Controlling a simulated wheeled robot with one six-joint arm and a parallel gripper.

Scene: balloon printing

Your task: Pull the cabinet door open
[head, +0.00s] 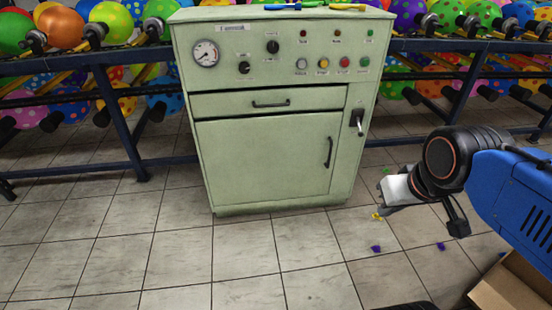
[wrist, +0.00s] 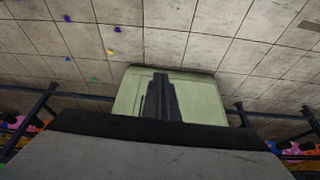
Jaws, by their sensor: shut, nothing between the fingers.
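The pale green cabinet (head: 215,120) stands upright on the tiled floor, left of my gripper in the head view. Its lower door (head: 262,165) is closed, with a dark vertical handle (head: 329,152) near its right edge. My gripper (head: 382,209) is to the right of the door handle and apart from it, in front of the cabinet. In the wrist view the dark fingers (wrist: 162,80) are shut together, with nothing between them. They appear against the green cabinet (wrist: 205,90), which shows upside down and is partly hidden by the gripper body.
A closed drawer (head: 225,104) sits above the door; a side lever (head: 358,122) is on the right. Balloon racks (head: 105,95) stand behind. Small scraps (head: 376,249) lie on the floor, and a cardboard box (head: 510,285) is at lower right. Floor before the cabinet is clear.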

